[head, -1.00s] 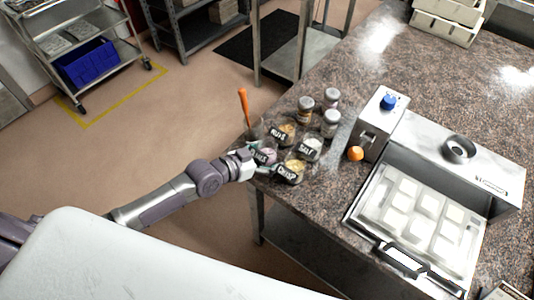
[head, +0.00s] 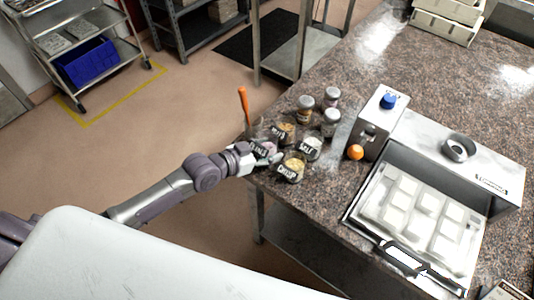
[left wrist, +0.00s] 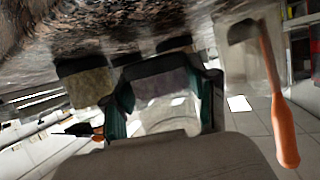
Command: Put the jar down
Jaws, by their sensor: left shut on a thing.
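My left gripper (head: 256,158) is shut on a clear glass jar (head: 268,148) with pinkish-purple contents and a dark label only partly readable. The jar is at the left edge of the jar group on the counter. In the left wrist view, which is upside down, the jar (left wrist: 165,108) is between the two teal-padded fingers (left wrist: 165,103). Its base is close to the counter surface; I cannot tell whether it touches. My right gripper is not in view.
The "CRISP" jar (head: 291,169), "SALT" jar (head: 311,148) and "NUTS" jar (head: 286,132) stand close beside it. An orange-handled tool (head: 244,105) stands upright behind it. Lidded jars (head: 330,122) are farther back. A metal machine (head: 376,122) stands right on the speckled counter (head: 335,210).

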